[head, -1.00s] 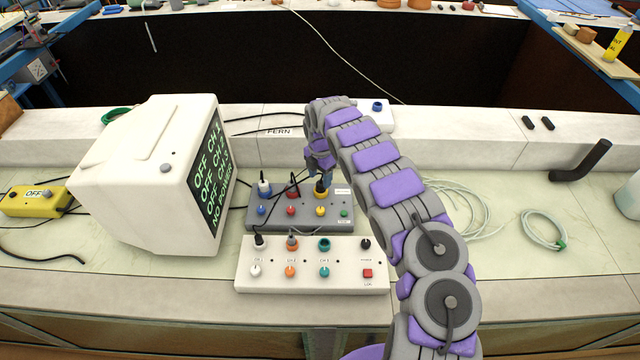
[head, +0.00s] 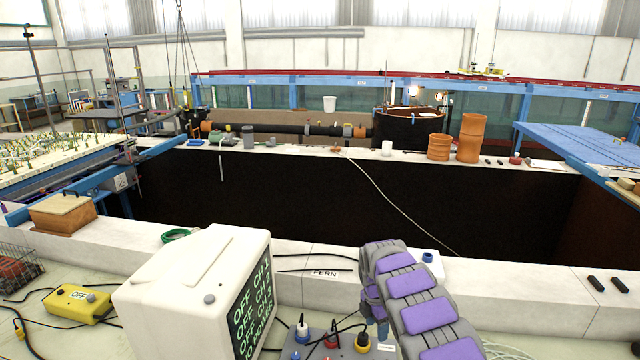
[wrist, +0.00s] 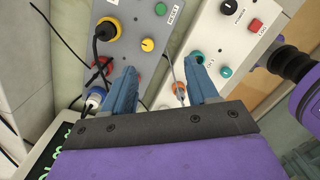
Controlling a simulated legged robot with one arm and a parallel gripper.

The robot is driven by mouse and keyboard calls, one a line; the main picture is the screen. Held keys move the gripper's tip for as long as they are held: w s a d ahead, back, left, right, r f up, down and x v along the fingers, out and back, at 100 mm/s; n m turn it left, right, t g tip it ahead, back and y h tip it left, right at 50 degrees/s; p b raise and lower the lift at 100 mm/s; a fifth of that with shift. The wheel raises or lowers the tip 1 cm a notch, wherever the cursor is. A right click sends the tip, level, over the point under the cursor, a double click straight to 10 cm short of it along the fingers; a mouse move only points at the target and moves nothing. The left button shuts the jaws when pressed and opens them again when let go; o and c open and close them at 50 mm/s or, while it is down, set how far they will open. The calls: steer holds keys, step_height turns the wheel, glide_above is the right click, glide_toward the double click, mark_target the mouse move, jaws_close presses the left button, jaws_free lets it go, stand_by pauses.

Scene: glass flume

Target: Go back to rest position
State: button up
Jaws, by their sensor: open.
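My gripper is open and empty in the wrist view (wrist: 163,85), its two blue fingers spread over the control boxes. In the head view my gripper (head: 378,325) hangs from my bent, purple-padded arm at the lower right of centre, with its fingers mostly hidden. Below it is the grey box (wrist: 140,62), which also shows at the bottom edge of the head view (head: 300,350). A yellow plug (head: 362,341) with a black cable stands in that box, beside my gripper. A white box (wrist: 236,45) with teal sockets lies beside the grey box.
A white monitor (head: 185,285) stands left of my arm, its screen showing OFF lines. A yellow OFF box (head: 77,303) lies further left. A pale ledge (head: 320,262) runs behind, with a dark pit (head: 330,195) beyond. Loose cables cross the bench.

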steer(key=s+d+r+m+h+b, duration=0.1)
steer(key=s+d+r+m+b, duration=0.15)
steer(key=s+r+m, duration=0.5)
steer(key=s+d+r+m+b, duration=0.1)
steer(key=s+d+r+m, duration=0.3)
steer(key=s+r, duration=0.55)
steer(key=s+a+f+m+b, duration=0.1)
steer(key=s+a+m, duration=0.2)
steer(key=s, duration=0.8)
steer(key=s+a+f+m+g+y+b, duration=0.1)
steer(key=s+a+m, duration=0.2)
steer(key=s, duration=0.9)
steer(key=s+a+f+m+y+b, duration=0.1)
steer(key=s+m, duration=0.4)
steer(key=s, duration=0.6)
steer(key=shift+s+a+f+g, duration=0.3)
steer(key=shift+a+f, duration=0.3)
steer(key=shift+a, duration=0.65)
